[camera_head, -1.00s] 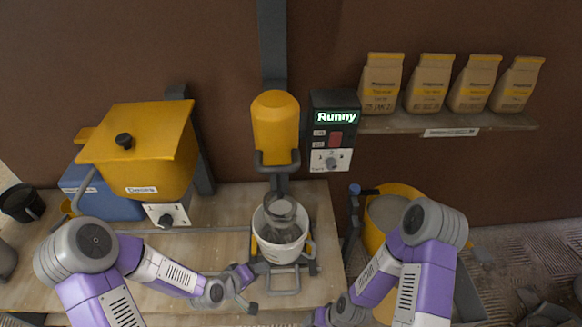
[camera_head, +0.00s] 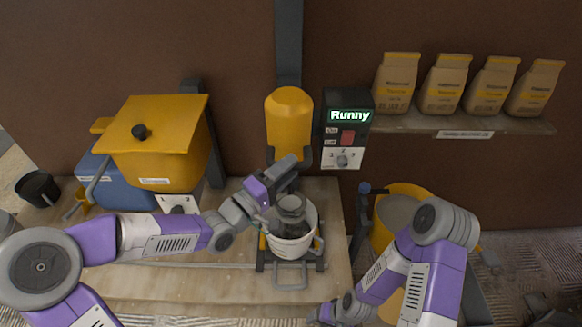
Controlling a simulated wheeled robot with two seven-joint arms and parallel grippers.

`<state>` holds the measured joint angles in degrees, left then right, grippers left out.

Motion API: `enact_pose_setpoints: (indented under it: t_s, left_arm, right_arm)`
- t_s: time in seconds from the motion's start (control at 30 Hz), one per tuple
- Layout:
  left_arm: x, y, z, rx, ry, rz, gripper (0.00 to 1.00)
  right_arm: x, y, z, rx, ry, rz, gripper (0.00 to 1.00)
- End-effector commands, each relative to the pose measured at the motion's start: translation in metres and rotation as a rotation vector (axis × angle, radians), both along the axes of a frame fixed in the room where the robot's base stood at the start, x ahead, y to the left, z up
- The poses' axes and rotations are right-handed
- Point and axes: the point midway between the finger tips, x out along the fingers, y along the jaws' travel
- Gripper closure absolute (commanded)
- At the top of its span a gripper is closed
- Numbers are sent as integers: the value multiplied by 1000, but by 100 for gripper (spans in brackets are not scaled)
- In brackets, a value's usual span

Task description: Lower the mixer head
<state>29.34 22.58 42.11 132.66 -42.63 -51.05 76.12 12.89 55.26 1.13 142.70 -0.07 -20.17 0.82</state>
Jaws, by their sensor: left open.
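The yellow mixer head (camera_head: 289,120) sits on a dark upright post above the bench, with a grey handle at its lower front. The white mixing bucket (camera_head: 298,245) stands below it in a metal cradle, and a grey mixing tool (camera_head: 291,208) shows at its mouth. My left gripper (camera_head: 294,170) is open at the lower front of the mixer head, over the back of the bucket. It hides part of the handle; I cannot tell whether it touches it. My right gripper (camera_head: 322,313) is low at the bottom edge, and its fingers are not clear.
A control box (camera_head: 347,128) reading "Runny" is right of the mixer head. A yellow hopper (camera_head: 160,145) stands left on the wooden bench (camera_head: 190,285). Several paper bags (camera_head: 442,85) stand on a wall shelf (camera_head: 400,122). A yellow bucket (camera_head: 418,190) is at right.

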Motion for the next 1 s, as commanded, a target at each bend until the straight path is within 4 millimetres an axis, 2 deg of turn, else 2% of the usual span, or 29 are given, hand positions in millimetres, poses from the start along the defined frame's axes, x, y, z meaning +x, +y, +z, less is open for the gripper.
enact_pose_setpoints:
  t_s: [0.17,0.43,0.77,1.0]
  left_arm:
    - [10,-10,2,1,1,0,52]
    - [11,-11,2,1,1,1,52]
    - [11,-11,2,1,1,1,100]
    - [11,-11,2,2,1,1,100]
  right_arm:
    - [0,0,-1,0,0,0,30]
    - [0,0,-1,0,0,0,30]
    - [0,0,-1,0,0,0,30]
    - [0,0,-1,0,0,0,30]
